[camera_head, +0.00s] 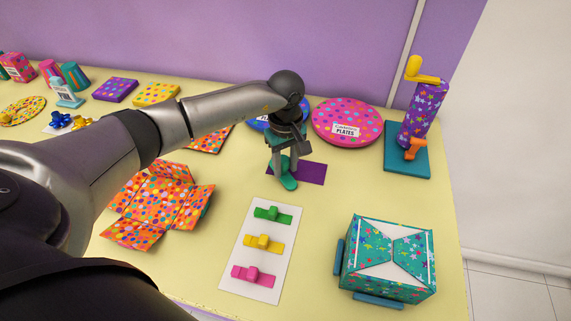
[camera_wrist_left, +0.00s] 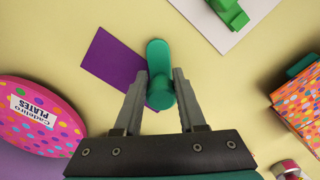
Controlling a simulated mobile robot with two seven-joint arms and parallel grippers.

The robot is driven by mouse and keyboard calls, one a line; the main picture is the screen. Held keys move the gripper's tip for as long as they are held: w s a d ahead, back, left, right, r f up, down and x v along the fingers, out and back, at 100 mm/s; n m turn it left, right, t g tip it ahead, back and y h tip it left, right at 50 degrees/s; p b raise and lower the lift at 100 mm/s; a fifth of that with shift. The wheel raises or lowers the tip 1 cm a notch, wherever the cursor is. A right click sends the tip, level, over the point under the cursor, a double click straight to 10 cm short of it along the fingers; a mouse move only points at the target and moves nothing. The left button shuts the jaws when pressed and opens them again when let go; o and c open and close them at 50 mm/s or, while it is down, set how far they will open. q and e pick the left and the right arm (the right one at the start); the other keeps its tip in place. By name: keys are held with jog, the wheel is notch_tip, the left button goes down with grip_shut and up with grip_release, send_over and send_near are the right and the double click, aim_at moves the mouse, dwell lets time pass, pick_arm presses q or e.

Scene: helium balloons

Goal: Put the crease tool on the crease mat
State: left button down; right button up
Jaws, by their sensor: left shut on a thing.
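The crease tool (camera_head: 289,183) is teal green with a rounded end; it also shows in the left wrist view (camera_wrist_left: 158,52). My left gripper (camera_head: 284,163) is shut on it, with one finger on each side in the left wrist view (camera_wrist_left: 161,78). The crease mat (camera_head: 312,173) is a flat purple rectangle on the table. In the left wrist view the mat (camera_wrist_left: 110,62) lies left of and partly behind the tool. The tool overlaps the mat's edge in both views; I cannot tell whether it touches the mat. My right gripper is not in view.
A white card (camera_head: 244,278) with green, yellow and pink clips lies in front. A teal starry box (camera_head: 388,268) stands front right. Round plate packs (camera_head: 348,121) and a purple starry pump (camera_head: 421,115) are behind. An open orange dotted box (camera_head: 165,203) lies left.

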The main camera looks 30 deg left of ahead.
aim_at(286, 163)
pick_arm(q)
jog(key=shift+c, duration=2.4)
grip_release()
notch_tip(286, 163, up, 12)
jog(key=shift+r+p, duration=0.15)
jog(key=shift+p, duration=0.2)
